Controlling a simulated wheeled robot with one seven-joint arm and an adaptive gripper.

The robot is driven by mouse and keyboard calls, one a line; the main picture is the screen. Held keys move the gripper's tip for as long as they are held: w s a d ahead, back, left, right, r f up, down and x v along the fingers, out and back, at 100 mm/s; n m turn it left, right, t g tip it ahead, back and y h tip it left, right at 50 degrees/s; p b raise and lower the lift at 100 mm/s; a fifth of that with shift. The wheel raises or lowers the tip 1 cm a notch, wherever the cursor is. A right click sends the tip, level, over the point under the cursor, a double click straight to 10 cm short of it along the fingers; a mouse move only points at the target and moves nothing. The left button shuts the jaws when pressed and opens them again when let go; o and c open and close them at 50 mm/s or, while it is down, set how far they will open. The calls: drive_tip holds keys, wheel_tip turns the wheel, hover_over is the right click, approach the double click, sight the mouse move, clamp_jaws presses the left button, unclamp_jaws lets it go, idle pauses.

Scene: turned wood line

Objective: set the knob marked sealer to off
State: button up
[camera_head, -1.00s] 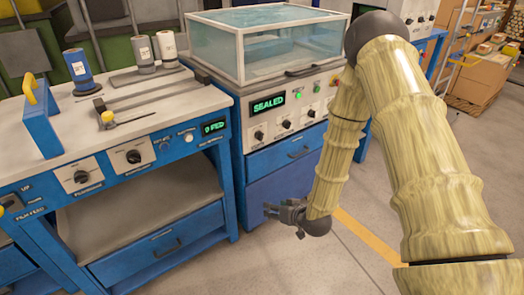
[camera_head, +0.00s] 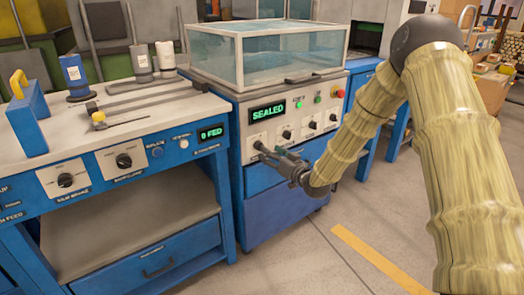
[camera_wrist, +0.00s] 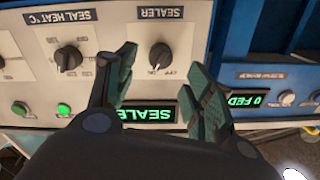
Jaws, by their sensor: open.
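The sealer knob (camera_wrist: 160,55) is a dark round knob on a light panel plate, under the upside-down label SEALER in the wrist view. Its small position marks show beside it, but I cannot tell its exact setting. My gripper (camera_wrist: 164,62) is open, with one finger on each side of the knob in that view; I see no clear contact. In the head view my gripper (camera_head: 277,161) is at the left end of the sealer panel, close to the knob (camera_head: 258,146). The green display (camera_head: 267,113) reads SEALED.
The seal heat knob (camera_wrist: 68,58) is beside the sealer knob. Green buttons (camera_wrist: 63,109) and a red button (camera_head: 339,93) are on the same panel. A clear hood (camera_head: 270,55) tops the machine. A blue bench (camera_head: 130,165) stands left. Floor is free at right.

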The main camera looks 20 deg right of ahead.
drive_tip(key=shift+b+x, duration=0.5)
drive_tip(key=shift+x, duration=2.5)
drive_tip(key=shift+c, duration=0.2)
drive_tip(key=c, duration=1)
